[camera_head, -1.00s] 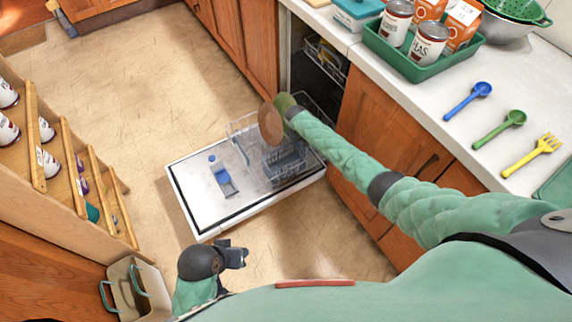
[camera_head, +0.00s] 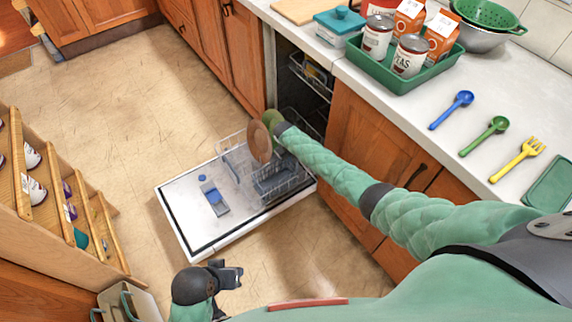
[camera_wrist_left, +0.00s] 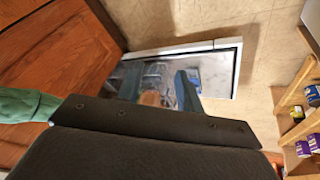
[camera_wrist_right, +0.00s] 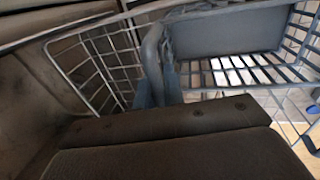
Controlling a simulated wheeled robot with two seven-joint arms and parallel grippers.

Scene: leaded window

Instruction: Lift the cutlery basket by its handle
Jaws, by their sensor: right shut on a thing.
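The grey cutlery basket (camera_head: 272,186) is in the wire rack over the lowered dishwasher door, below my right wrist. In the right wrist view the basket (camera_wrist_right: 230,32) is close, with its upright handle (camera_wrist_right: 152,48) rising at its left side. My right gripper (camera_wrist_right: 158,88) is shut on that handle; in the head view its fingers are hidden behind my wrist. Whether the basket is clear of the rack floor I cannot tell. My left gripper (camera_head: 234,276) is empty near the bottom of the head view. Its fingers are apart in the left wrist view (camera_wrist_left: 160,88).
The dishwasher door (camera_head: 187,217) lies open under the wire rack (camera_head: 232,155). The counter (camera_head: 425,110) at right holds a green tray (camera_head: 385,72) with cans and cartons, and several utensils. Wooden shelves (camera_head: 75,190) stand at left. The floor between is clear.

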